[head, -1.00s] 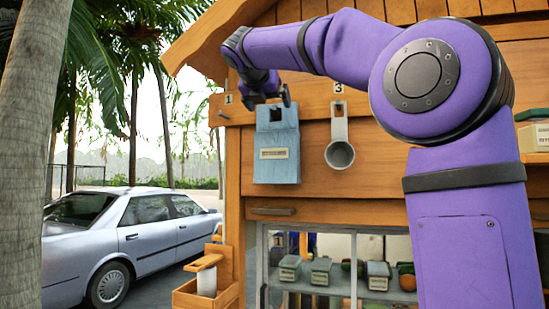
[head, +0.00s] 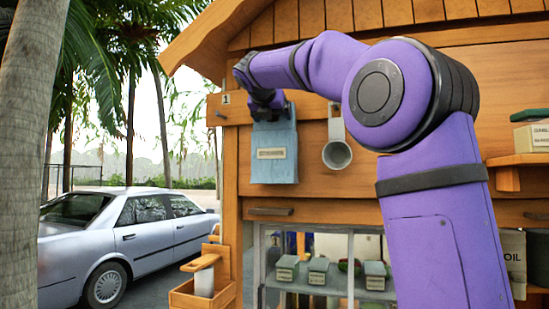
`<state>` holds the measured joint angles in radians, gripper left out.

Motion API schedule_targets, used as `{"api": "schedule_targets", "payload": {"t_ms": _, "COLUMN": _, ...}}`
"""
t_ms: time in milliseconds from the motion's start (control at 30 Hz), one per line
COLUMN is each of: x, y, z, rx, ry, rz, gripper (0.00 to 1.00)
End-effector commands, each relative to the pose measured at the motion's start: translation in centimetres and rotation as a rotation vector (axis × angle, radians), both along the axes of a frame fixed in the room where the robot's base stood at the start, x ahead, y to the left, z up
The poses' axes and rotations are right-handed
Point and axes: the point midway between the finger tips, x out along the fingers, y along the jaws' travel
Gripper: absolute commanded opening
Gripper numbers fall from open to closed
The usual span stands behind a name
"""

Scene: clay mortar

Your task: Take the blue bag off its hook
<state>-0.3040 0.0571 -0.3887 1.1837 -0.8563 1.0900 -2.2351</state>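The blue bag (head: 274,168) hangs flat against the wooden wall of the stall in the head view, with a pale label on its front. My gripper (head: 267,110) is at the bag's top edge, in front of its handle opening. It hides the hook and most of the handle. The fingers are dark and small here, so I cannot tell whether they are open or closed on the bag.
A grey ladle (head: 337,155) hangs just right of the bag. A wooden rail with a free peg (head: 221,115) is to the left. Below are a drawer handle (head: 270,211) and a window with several small boxes. A wooden box (head: 203,292) stands lower left.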

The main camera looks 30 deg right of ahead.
Motion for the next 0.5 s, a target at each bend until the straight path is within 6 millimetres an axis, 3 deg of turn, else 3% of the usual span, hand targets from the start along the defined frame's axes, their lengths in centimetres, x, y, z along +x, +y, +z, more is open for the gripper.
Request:
{"api": "schedule_targets", "payload": {"t_ms": 33, "x": -0.01, "y": 0.01, "z": 0.01, "rx": 0.0, "ry": 0.0, "rz": 0.0, "gripper": 0.77}}
{"api": "schedule_targets", "payload": {"t_ms": 167, "x": -0.02, "y": 0.02, "z": 0.01, "rx": 0.0, "ry": 0.0, "rz": 0.0, "gripper": 0.47}}
{"api": "schedule_targets", "payload": {"t_ms": 500, "x": -0.05, "y": 0.02, "z": 0.09, "rx": 0.0, "ry": -0.002, "rz": 0.001, "gripper": 0.47}}
